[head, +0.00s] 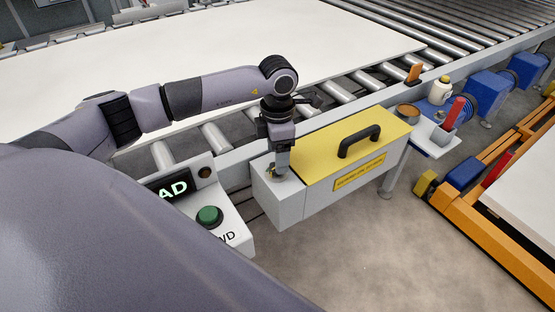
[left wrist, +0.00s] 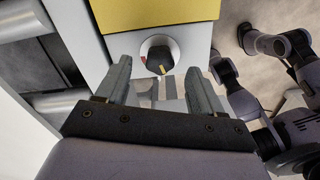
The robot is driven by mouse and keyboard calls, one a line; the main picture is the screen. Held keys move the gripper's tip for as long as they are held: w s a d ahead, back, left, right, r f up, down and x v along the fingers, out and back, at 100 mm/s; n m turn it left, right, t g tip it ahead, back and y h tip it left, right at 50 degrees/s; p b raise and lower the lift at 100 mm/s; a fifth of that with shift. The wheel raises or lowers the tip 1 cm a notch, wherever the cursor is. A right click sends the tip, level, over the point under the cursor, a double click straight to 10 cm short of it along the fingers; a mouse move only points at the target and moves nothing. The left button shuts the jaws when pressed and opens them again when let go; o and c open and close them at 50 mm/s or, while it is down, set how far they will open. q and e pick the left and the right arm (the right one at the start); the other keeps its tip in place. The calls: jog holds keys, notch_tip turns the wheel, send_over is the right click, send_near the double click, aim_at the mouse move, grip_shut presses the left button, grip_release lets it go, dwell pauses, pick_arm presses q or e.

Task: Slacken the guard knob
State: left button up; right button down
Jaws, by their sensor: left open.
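The guard is a pale grey box with a yellow lid (head: 365,132) and a black handle (head: 358,141). In the head view my left gripper (head: 280,170) points down over that end of the box and mostly hides the knob. In the left wrist view the left gripper (left wrist: 157,68) is open, its fingers apart on either side of the knob's line. My right gripper is not in view.
A white control box with a green button (head: 209,215) and a lit display (head: 173,189) stands left of the guard. Behind are conveyor rollers (head: 370,82) and a large white sheet (head: 250,45). A small shelf (head: 432,135) holds several items. Open floor lies in front.

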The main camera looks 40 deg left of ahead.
pick_arm(q)
notch_tip(320, 180, up, 4)
jog(key=shift+r, duration=0.1)
dwell(0.6)
